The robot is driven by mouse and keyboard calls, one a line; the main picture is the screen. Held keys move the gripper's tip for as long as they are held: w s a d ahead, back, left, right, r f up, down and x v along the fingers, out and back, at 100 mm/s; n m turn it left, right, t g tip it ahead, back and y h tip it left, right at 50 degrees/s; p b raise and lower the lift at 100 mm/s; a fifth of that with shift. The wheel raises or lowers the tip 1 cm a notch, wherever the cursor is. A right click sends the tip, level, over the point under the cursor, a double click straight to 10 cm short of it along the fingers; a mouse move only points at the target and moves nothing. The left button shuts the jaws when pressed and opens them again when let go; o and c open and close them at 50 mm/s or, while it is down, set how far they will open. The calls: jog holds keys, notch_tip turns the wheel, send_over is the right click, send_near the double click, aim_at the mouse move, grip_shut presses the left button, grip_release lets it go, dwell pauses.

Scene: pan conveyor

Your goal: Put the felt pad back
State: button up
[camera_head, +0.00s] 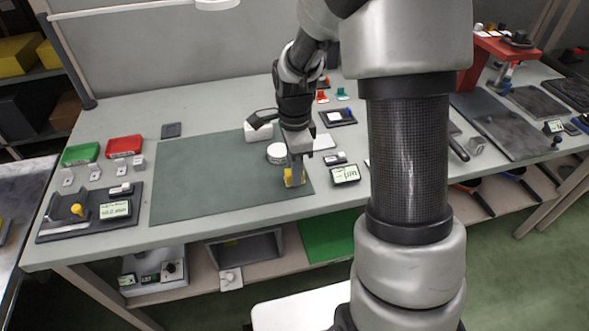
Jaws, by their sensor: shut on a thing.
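My gripper (295,180) points down over the right part of the green mat (200,180), close to the mat's surface. It is shut on a small yellow piece (288,175) that shows at its fingertips. The fingers partly hide this piece, and I cannot tell whether it is the felt pad or whether it touches the mat. A thin dark grey square (171,130) lies flat on the table behind the mat; I cannot tell whether it is a pad.
A round white container (277,153) and a white block (258,133) stand just behind my gripper. A small display (345,174) is to its right. Green (80,154) and red (124,146) bins and a gauge stand (60,222) are at left. The mat's left part is clear.

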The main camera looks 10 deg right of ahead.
jog(key=shift+f, duration=0.2)
jog(key=o, duration=1)
jog(key=shift+c, duration=0.2)
